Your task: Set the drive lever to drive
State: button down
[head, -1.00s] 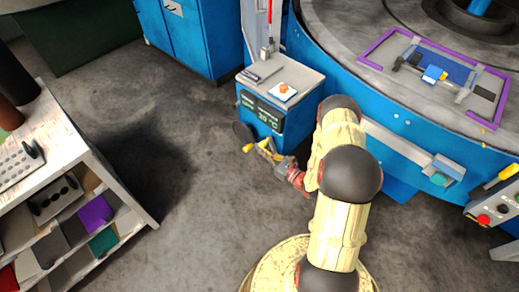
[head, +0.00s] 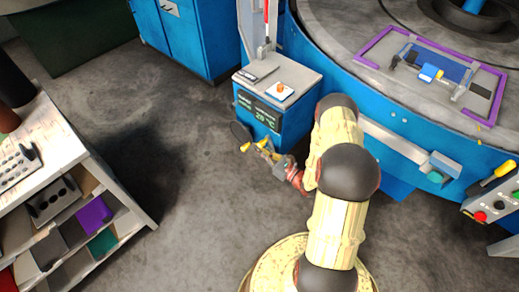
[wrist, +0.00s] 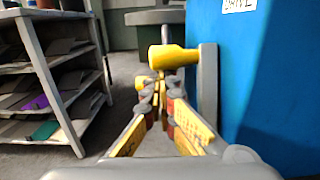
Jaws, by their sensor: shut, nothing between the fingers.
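The drive lever shows in the wrist view as a thick yellow handle (wrist: 173,57) lying sideways against an upright grey bar (wrist: 208,85) beside a blue panel. A white label (wrist: 239,5) on that panel, partly cut off at the top, ends in "IVE". My gripper (wrist: 156,90) is shut and empty, with its tips just below the handle in the picture; I cannot tell whether they touch it. A second yellow rounded piece (wrist: 143,82) is partly hidden behind the fingers. In the head view my gripper (head: 262,148) is low beside the blue control cabinet (head: 272,114).
The cabinet top carries an orange button (head: 281,88). A blue round machine (head: 340,70) stands to the right, and a switch box (head: 495,200) with a red button at the far right. A shelf unit (head: 130,205) stands at left. Open floor lies between shelf and cabinet.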

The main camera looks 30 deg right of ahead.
jog(key=shift+w+d+r, duration=0.2)
jog(key=shift+w+r, duration=0.05)
jog(key=shift+r, duration=0.25)
jog(key=f+v, duration=0.1)
jog(key=v, duration=1.1)
jog(key=shift+s+a, duration=0.2)
jog(key=shift+s, duration=0.05)
